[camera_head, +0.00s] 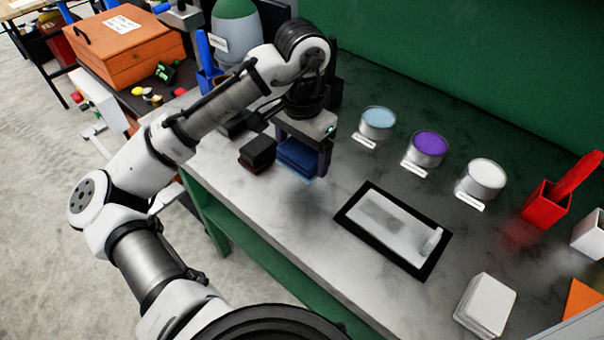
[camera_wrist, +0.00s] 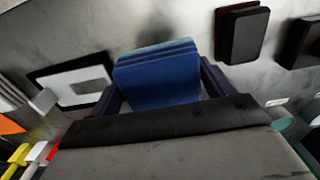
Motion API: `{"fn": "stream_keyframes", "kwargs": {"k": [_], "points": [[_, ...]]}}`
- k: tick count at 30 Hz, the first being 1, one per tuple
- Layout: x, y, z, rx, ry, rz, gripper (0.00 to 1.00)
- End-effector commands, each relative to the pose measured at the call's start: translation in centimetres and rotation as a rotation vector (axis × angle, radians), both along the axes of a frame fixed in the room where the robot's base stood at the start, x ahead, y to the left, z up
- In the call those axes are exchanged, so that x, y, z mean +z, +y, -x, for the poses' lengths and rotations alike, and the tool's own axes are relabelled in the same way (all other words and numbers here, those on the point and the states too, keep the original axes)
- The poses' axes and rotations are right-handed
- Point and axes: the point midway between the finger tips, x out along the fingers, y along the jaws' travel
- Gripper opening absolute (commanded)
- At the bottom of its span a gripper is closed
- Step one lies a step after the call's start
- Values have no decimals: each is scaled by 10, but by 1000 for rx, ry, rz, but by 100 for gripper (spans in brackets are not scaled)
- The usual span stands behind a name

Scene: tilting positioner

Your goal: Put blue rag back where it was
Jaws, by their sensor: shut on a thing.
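The blue rag (camera_head: 299,157) is a folded, layered cloth between the fingers of my gripper (camera_head: 303,160). My gripper is shut on it and points down over the grey bench top. In the wrist view the blue rag (camera_wrist: 158,75) fills the space between the two dark fingers (camera_wrist: 160,85). A shadow on the bench shows near the rag in the wrist view, and I cannot tell exactly how high the rag is. Part of the rag is hidden by the finger in the head view.
A black block (camera_head: 257,152) stands just left of the rag. A black-framed tray (camera_head: 350,213) lies to the right. Tubs with light blue (camera_head: 376,124), purple (camera_head: 425,150) and white (camera_head: 481,180) contents stand behind. A red bin (camera_head: 545,205) is far right. Bench between rag and tray is clear.

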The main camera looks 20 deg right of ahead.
Motion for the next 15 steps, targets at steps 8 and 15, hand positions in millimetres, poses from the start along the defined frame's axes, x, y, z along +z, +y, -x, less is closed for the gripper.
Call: {"fn": "stream_keyframes", "kwargs": {"k": [8,15], "points": [[-36,0,0,1,1,1,57],[-67,0,0,2,2,2,57]]}}
